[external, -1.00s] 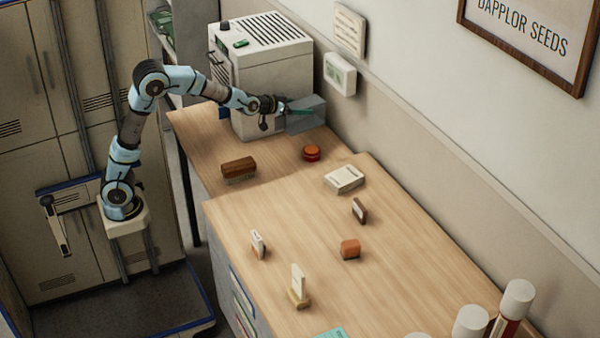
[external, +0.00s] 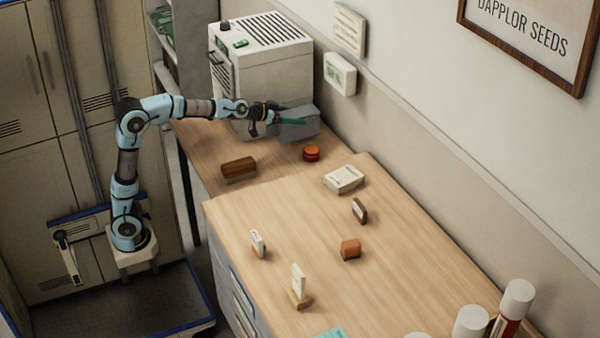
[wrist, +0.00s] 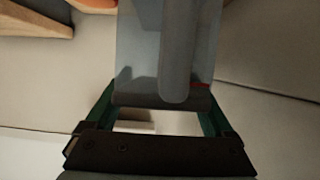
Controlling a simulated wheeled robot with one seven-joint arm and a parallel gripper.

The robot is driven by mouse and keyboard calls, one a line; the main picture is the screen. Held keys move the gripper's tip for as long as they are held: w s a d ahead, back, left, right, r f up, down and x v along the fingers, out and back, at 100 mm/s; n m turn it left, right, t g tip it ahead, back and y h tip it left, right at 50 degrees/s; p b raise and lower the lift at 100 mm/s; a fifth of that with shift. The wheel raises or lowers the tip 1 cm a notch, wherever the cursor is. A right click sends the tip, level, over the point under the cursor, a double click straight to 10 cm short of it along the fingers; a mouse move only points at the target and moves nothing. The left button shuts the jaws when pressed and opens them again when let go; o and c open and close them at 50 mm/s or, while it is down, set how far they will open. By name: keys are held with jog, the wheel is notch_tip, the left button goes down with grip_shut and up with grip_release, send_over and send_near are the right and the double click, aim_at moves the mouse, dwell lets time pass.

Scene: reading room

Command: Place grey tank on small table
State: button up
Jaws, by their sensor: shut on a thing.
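The grey tank (external: 299,127) is a boxy grey container beside the front right of the white machine. My gripper (external: 287,119) is shut on its left part. In the wrist view the tank (wrist: 137,45) extends away from my gripper (wrist: 158,120), with a rounded grey bar along it, and its near end sits between the green fingers. I cannot tell whether the tank's underside touches the wooden top. I cannot tell which surface is the small table; a wooden top (external: 205,143) lies under the machine, beside a larger wooden top (external: 300,220).
The white machine (external: 265,75) stands close behind my gripper. A red round object (external: 311,153), a brown block (external: 239,166) and a white box (external: 344,179) are nearby. Several small stamps and blocks stand on the larger top. The wall is close on the right.

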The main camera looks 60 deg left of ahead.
aim_at(293, 127)
jog(key=shift+f+b, duration=1.55)
jog(key=shift+f, duration=0.6)
jog(key=shift+f, duration=0.2)
jog(key=o, duration=1.2)
jog(key=shift+r, duration=0.15)
